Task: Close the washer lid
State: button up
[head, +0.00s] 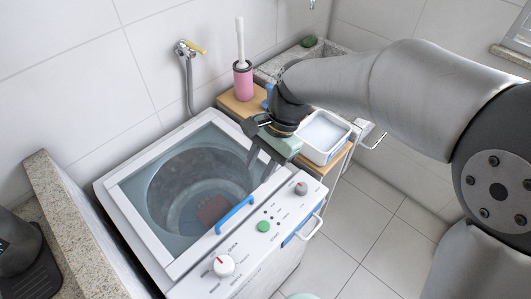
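The white top-loading washer (155,262) stands in the lower middle of the head view. Its lid (121,189), a pale frame around a clear window, lies over the tub, and the round drum shows through it. The lid looks down or nearly down; I cannot tell if it is fully flush. A blue handle (236,213) sits at the lid's front edge. My gripper (262,168) points down over the lid's right side, behind and right of the handle. Its two dark fingers look apart with nothing between them. I cannot tell whether the fingertips touch the lid.
The control panel with a white knob (224,265) and green button (263,226) runs along the washer's front. A wooden stand (236,105) holds a pink brush holder (243,82) and a white basin (322,137). A stone ledge (72,225) borders the left.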

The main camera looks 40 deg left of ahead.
jog(key=shift+v, duration=1.85)
